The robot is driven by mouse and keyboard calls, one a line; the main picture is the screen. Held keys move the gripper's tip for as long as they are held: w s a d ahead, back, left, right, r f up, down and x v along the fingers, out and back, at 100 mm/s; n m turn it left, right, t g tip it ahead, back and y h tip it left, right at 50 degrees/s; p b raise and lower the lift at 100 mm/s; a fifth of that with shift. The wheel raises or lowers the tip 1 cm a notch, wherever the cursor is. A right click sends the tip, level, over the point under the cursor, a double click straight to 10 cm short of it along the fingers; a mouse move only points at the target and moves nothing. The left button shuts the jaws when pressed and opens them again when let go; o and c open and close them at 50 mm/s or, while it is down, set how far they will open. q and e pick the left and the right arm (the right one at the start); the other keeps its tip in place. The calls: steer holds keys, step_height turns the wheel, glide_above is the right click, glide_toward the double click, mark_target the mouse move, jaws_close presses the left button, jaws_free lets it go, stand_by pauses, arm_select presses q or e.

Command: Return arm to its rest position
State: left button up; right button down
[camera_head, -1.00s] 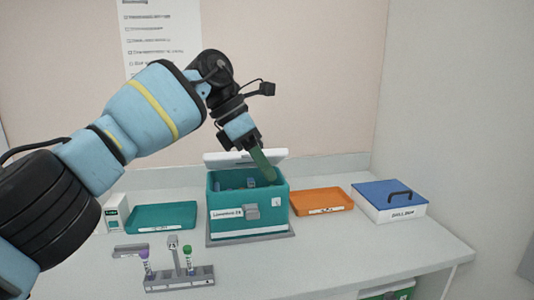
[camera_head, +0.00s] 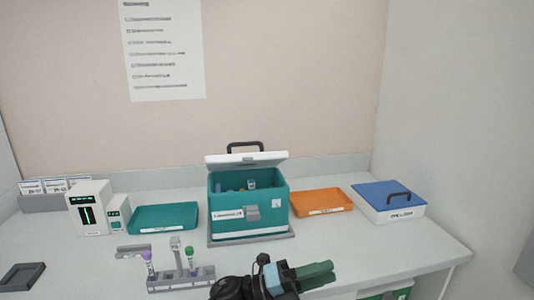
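My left gripper (camera_head: 334,272) is low in the head view, at the front edge of the bench. Its green fingers point right and lie close together with no gap that I can see and nothing held. It is in front of the teal cooler box (camera_head: 236,225) and apart from it. The box's white lid (camera_head: 246,159) is up, and several small tube tops show inside. My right gripper is not in view.
A grey rack (camera_head: 180,281) with a purple-capped tube (camera_head: 147,262) and a green-capped tube (camera_head: 191,260) stands left of my gripper. A teal tray (camera_head: 163,218), an orange tray (camera_head: 321,203) and a blue-lidded box (camera_head: 388,200) stand farther back. The right front of the bench is clear.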

arm_select(q)
steer(key=s+a+f+n+t+y, duration=0.55)
steer(key=a+f+n+t, duration=0.2)
steer(key=f+n, duration=0.45)
steer(key=s+a+f+n+t+y, duration=0.4)
steer(key=a+f+n+t+y, duration=0.4)
steer(key=n, duration=0.7)
steer(key=s+a+f+n+g+y, duration=0.2)
steer(key=s+a+f+n, duration=0.1)
steer(key=s, duration=0.5)
steer(key=s+a+f+n+g+y+p, duration=0.1)
steer(key=s+a+f+n+g+y, duration=0.1)
steer(key=s+a+f, duration=0.4)
steer(key=s+a+f+n+g+y, duration=0.2)
steer(key=s+a+f+n+g, duration=0.2)
steer(key=s, duration=0.6)
steer(key=shift+s+a+f, duration=0.35)
steer(key=shift+a, duration=0.9)
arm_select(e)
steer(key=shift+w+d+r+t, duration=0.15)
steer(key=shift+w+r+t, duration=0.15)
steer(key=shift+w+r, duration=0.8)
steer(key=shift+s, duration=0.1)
